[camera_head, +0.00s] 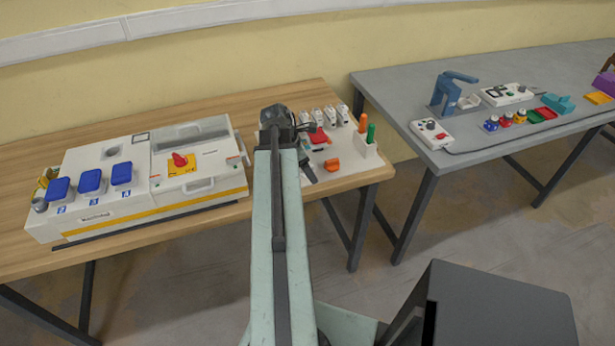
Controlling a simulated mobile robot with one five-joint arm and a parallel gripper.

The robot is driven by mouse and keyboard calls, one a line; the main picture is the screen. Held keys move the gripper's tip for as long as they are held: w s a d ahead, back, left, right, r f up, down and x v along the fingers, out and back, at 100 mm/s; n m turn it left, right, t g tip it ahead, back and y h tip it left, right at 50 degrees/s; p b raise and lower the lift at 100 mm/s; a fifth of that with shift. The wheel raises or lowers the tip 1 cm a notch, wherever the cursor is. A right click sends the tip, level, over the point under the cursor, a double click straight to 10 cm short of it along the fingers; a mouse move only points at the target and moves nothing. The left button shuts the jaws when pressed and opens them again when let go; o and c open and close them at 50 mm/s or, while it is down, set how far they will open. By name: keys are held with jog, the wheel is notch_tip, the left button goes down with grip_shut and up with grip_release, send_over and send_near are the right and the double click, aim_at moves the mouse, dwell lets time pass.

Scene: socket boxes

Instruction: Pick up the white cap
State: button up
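My arm reaches forward to the wooden table, and its dark end, with my gripper (290,123), is over the left side of a white board. The fingers are small and partly hidden by the arm, so their opening is unclear. I cannot single out a white cap for certain. Several small white pieces (331,116) stand in a row at the back of the board, just right of my gripper. A small white piece (469,102) also lies on the grey table, well away from my gripper.
The wooden table (255,100) carries a large white socket box (120,205) with blue covers and a red switch. The white board (345,183) holds an orange block (332,164) and a white holder (366,150). The grey table (490,140) carries several devices. A floor gap separates the tables.

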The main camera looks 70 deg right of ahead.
jog(key=c, duration=1.4)
jog(key=shift+r, duration=0.15)
jog(key=shift+c, duration=0.2)
